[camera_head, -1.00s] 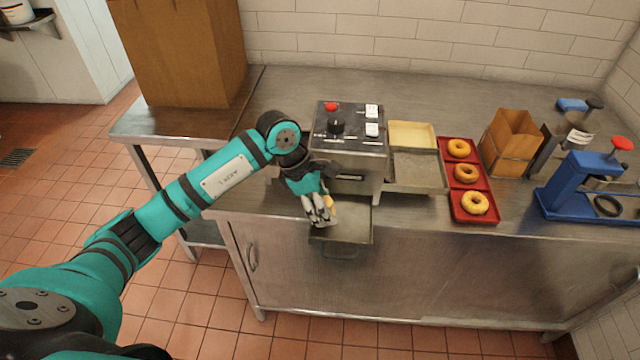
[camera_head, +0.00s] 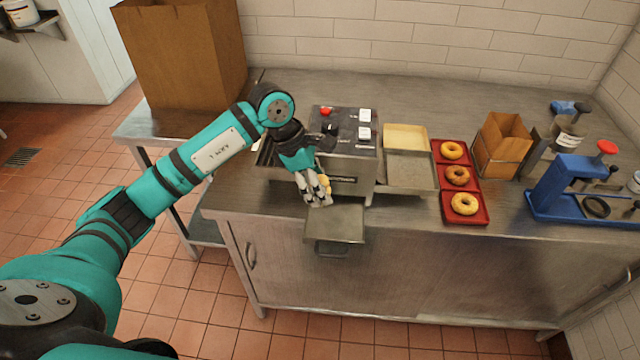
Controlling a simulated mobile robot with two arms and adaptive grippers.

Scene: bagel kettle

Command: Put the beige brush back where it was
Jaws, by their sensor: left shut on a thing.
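My left gripper (camera_head: 317,198) is at the front of the steel machine (camera_head: 345,140), above the rear edge of a flat metal tray (camera_head: 337,225) that sticks out past the counter's front edge. Its fingers are shut on a small beige thing (camera_head: 325,182), which looks like the beige brush. Only a small bit of it shows beside the fingers; the rest is hidden. My right gripper is not in view.
Right of the machine are a shallow metal tray (camera_head: 406,174) and a red tray (camera_head: 479,212) with ring-shaped bagels. Farther right are a brown paper bag (camera_head: 503,145) and a blue press (camera_head: 567,190). A tall brown bag (camera_head: 185,55) stands at left. The back counter is clear.

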